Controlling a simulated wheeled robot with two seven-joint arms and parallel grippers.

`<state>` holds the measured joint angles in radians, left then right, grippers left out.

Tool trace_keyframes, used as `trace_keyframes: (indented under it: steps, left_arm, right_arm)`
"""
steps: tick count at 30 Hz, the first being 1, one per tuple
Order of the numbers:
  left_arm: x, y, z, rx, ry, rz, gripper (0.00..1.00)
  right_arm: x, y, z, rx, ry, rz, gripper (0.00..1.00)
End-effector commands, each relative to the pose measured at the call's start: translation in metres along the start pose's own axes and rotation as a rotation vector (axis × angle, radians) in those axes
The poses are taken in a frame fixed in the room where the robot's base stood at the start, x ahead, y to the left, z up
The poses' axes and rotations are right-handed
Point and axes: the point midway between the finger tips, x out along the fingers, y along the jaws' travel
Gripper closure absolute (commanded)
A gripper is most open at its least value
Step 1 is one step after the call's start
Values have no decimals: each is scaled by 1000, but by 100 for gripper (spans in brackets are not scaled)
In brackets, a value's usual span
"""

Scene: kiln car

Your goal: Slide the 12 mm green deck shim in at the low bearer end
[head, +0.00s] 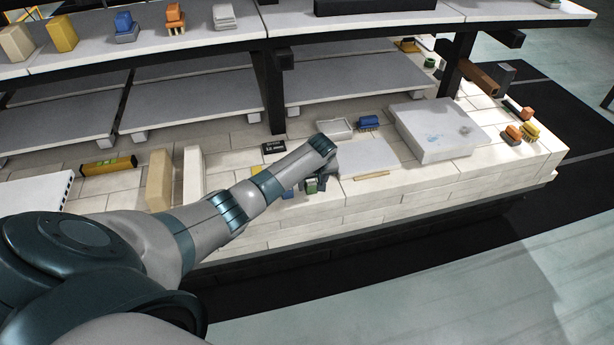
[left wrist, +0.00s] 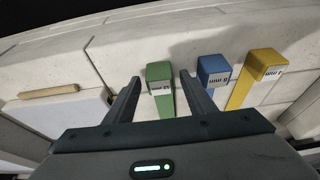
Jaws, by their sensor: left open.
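The green shim (left wrist: 158,72) lies on the pale brick deck with a white label on its near face. My left gripper (left wrist: 160,78) is open, with one finger on each side of the green shim and gaps showing between. The blue shim (left wrist: 213,66) and the yellow shim (left wrist: 264,60) lie to its right, apart from the fingers. In the head view my left arm reaches over the deck edge and the green shim (head: 311,186) shows just below the wrist. The fingers are mostly hidden there. I cannot tell which bearer end is low.
A wooden stick (head: 371,175) and a thin pale sheet (head: 368,155) lie right of the gripper. A thick white slab (head: 432,142) stands farther right. A yellow level (head: 108,166) lies at left. A dark post (head: 270,95) and grey shelves (head: 355,76) stand behind the arm.

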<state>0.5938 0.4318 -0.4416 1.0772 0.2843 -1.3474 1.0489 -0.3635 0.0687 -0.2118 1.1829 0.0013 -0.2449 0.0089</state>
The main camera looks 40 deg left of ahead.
Motion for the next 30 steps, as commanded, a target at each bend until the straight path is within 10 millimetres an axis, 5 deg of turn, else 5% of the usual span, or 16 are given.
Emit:
trace_keyframes:
  steps: [30]
  left_arm:
    - [0, 0, 0, 1, 0, 0, 52]
  right_arm:
    - [-6, 0, -4, 0, 0, 0, 28]
